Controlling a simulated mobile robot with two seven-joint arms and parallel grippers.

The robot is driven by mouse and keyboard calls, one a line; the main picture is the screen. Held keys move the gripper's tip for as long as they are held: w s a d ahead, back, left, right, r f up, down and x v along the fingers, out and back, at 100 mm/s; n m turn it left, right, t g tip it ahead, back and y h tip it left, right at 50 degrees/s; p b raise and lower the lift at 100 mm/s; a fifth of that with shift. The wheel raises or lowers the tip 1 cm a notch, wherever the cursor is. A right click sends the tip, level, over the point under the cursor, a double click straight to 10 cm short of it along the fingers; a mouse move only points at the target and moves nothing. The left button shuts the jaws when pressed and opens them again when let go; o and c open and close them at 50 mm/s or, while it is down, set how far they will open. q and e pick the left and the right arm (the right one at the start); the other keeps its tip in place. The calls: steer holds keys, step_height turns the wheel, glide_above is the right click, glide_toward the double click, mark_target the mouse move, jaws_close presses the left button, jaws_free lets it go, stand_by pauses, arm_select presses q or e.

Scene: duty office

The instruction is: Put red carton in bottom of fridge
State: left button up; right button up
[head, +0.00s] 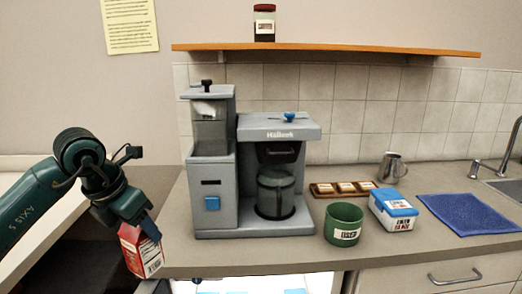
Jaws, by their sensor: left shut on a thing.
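A red and white carton (141,252) hangs at the lower left in the head view, tilted, just left of the counter's front corner. My left gripper (148,226) is shut on the carton from above, and its fingers cover part of the carton's top. Below the counter's front edge is a bright white opening (255,284) with bits of blue, cut off by the bottom of the picture. I cannot tell for sure that it is the fridge. My right gripper is not in view.
A grey coffee machine (280,135) with a grinder stands on the counter (300,252). A green tub (343,224), a blue-lidded box (394,210), a steel pitcher (392,168) and a blue mat (473,213) are to its right. A wooden shelf (330,48) holds a jar (264,23).

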mark_target(151, 257)
arm_select(q)
steer(key=s+d+f+m+g+h, duration=0.1)
steer(key=m, duration=0.3)
steer(key=s+d+f+m+g+p, duration=0.1)
steer(key=s+m, duration=0.1)
steer(key=m, duration=0.2)
steer(key=s+d+f+m+g+h, duration=0.1)
steer(key=f+m+g, duration=0.1)
steer(key=m, duration=0.3)
steer(key=shift+s+d+h+p, duration=0.15)
steer(key=shift+s+h+p, duration=0.05)
steer(key=shift+h+p, duration=0.1)
steer(key=s+f+m+g+y+p, duration=0.1)
steer(key=s+m, duration=0.3)
steer(key=m, duration=0.4)
steer(key=s+f+m+g+y+p, duration=0.1)
steer(key=s+f+m+g+y, duration=0.2)
steer(key=m, duration=0.6)
steer(key=shift+s+d+f+y, duration=0.2)
steer(key=shift+s+f+y, duration=0.15)
steer(key=shift+s, duration=0.25)
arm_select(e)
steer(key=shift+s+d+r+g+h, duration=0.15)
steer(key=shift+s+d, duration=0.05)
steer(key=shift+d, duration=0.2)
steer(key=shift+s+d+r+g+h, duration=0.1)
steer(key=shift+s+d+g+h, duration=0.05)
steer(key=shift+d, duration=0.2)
